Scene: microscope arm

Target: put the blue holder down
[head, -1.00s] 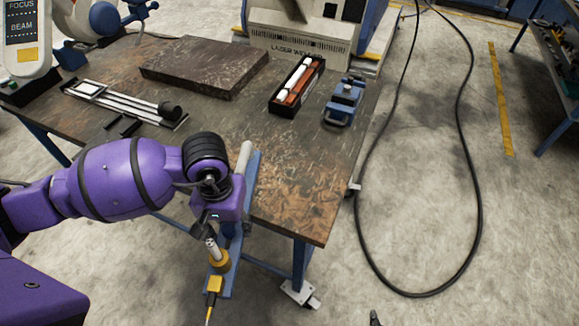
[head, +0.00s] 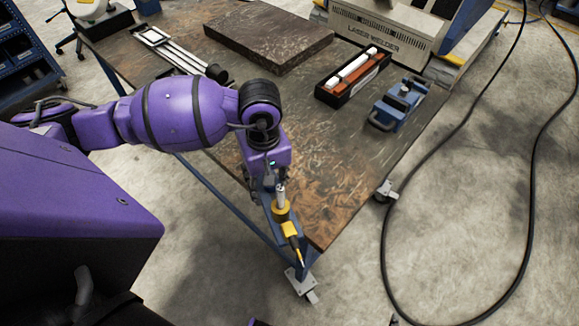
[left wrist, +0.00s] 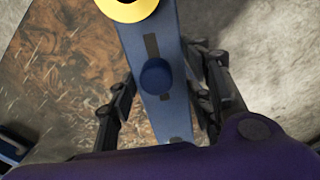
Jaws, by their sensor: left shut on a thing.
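The blue holder (left wrist: 158,60) is a long flat bar with dark slots and a round blue knob. In the left wrist view it runs between the two dark fingers of my left gripper (left wrist: 163,98), which is shut on it. A yellow ring sits at its far end. In the head view my left gripper (head: 266,188) is at the table's near edge. There the holder is mostly hidden by the gripper and by the yellow-collared piece (head: 281,210) with its yellow plug. I cannot tell whether the holder touches the table. My right gripper is not in view.
The worn brown table (head: 310,170) has free room in its near right part. Behind are a dark stone slab (head: 268,38), a black box with white and red rods (head: 352,72), a blue device with handles (head: 400,103) and a metal rail piece (head: 178,50).

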